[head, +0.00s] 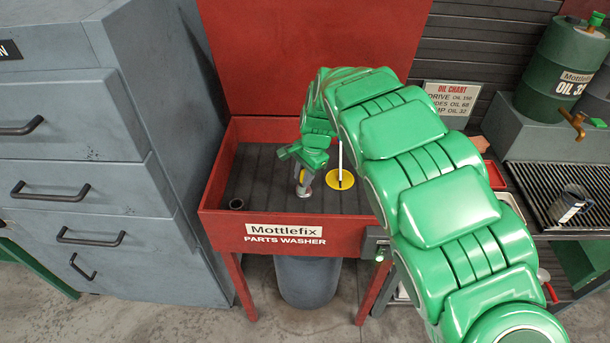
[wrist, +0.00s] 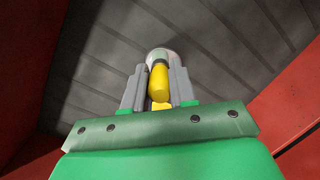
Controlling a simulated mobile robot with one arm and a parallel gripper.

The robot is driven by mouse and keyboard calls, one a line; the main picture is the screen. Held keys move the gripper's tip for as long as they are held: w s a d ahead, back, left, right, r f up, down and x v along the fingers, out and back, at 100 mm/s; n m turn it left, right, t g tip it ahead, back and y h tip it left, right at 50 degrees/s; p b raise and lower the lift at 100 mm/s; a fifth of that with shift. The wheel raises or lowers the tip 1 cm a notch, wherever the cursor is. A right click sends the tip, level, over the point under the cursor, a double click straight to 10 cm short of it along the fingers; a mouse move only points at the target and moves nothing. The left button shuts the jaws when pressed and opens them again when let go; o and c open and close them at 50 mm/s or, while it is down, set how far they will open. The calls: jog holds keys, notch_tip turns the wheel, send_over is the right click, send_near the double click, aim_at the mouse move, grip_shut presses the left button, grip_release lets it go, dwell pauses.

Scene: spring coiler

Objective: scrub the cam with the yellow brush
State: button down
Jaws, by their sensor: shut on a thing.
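My gripper (head: 301,176) is inside the red parts washer, pointing down. It is shut on the yellow brush, whose handle (wrist: 159,82) shows between the two grey fingers in the wrist view. The brush's pale round end (wrist: 162,55) sticks out beyond the fingertips, and its lower end (head: 304,191) shows in the head view just above or on the basin floor; I cannot tell whether it touches. No part is clearly recognisable as the cam. A small dark ring-shaped piece (head: 236,203) lies at the basin's front left, apart from the brush.
The red parts washer (head: 222,222) has raised walls and a dark ribbed floor. A yellow disc (head: 340,184) with a pale upright rod is right of the gripper. Grey drawers (head: 75,190) stand left. A grated bench (head: 545,190) with a metal can (head: 568,206) is right.

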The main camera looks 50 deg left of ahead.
jog(key=shift+r, duration=3.5)
jog(key=shift+w+d, duration=0.15)
jog(key=shift+w, duration=0.1)
jog(key=w+d+r, duration=0.2)
jog(key=w+d, duration=1)
jog(key=d, duration=0.1)
jog(key=w+d+r, duration=0.2)
jog(key=w+d, duration=1)
jog(key=d, duration=0.2)
jog(key=d+f, duration=0.3)
jog(key=d, duration=0.9)
jog(key=d+f, duration=0.3)
jog(key=d, duration=1)
jog(key=d+f, duration=0.3)
jog(key=d, duration=0.9)
jog(key=shift+w+d, duration=0.25)
